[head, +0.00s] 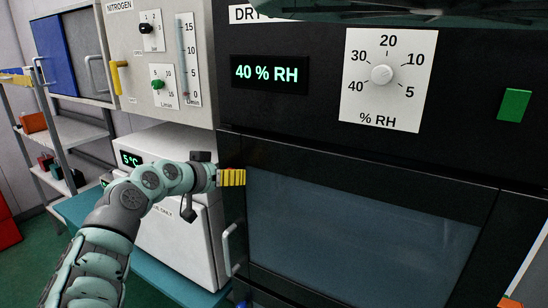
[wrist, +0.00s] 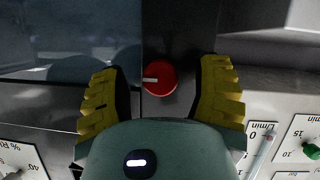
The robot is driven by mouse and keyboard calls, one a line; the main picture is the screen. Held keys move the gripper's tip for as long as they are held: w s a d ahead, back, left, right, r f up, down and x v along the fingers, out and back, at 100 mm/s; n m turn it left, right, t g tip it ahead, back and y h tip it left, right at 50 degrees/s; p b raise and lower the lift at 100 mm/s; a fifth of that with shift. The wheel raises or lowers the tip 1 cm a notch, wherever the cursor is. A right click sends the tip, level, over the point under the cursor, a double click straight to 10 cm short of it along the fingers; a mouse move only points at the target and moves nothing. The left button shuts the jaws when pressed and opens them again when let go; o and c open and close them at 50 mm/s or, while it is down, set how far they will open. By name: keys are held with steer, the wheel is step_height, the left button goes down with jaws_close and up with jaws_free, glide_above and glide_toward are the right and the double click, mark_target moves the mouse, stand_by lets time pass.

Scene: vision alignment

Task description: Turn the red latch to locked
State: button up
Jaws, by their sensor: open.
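The red latch (wrist: 165,80) is a round red knob with a white pointer mark that points left in the wrist view. It sits on a dark vertical strip beside the window of the dark cabinet (head: 300,153). My gripper (wrist: 161,66) is open, with one yellow finger on each side of the latch and visible space between finger and latch on both sides. In the head view my gripper (head: 231,177) is at the left edge of the cabinet door, and the latch is hidden there. I cannot tell whether the fingertips reach its depth.
A door handle (head: 231,250) is below my gripper. A white box with a 5 °C display (head: 132,159) stands behind my arm. Above are the humidity dial (head: 382,75), the 40 % RH display (head: 270,73), a green button (head: 514,105) and the nitrogen panel (head: 150,90).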

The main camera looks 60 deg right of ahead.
steer(key=shift+c, duration=0.3)
jaws_close()
